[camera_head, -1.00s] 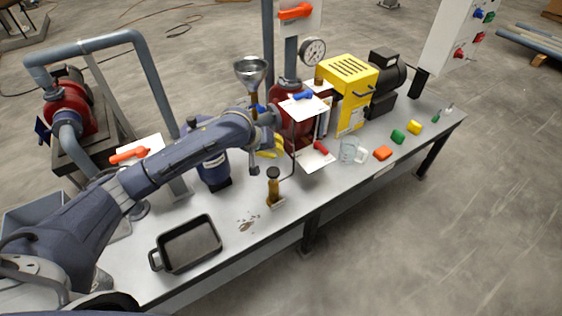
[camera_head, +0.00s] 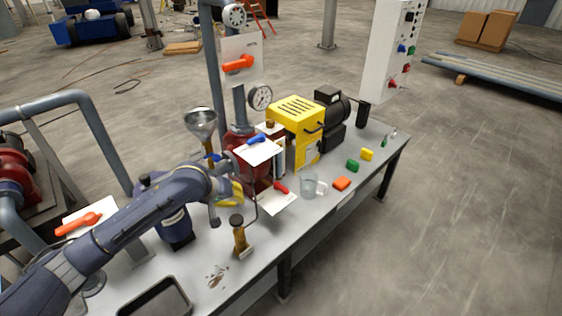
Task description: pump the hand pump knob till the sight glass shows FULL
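The hand pump (camera_head: 240,240) is a brass upright cylinder with a black knob (camera_head: 236,220) on top, near the front edge of the bench. My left arm comes in from the left, and its dark gripper (camera_head: 216,200) is just left of and behind the knob, apart from it in the picture. I cannot make out its fingers well enough to tell open from shut. I see nothing held. My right gripper is out of view. I cannot pick out the sight glass or read any FULL mark; it may be hidden or too small.
Behind the gripper stand a steel funnel (camera_head: 201,122), a dial gauge (camera_head: 260,97) and a yellow machine (camera_head: 297,122). A glass beaker (camera_head: 308,187) and orange, green and yellow blocks lie to the right. A black tray (camera_head: 157,300) is at front left. A thin dark tube curves beside the pump.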

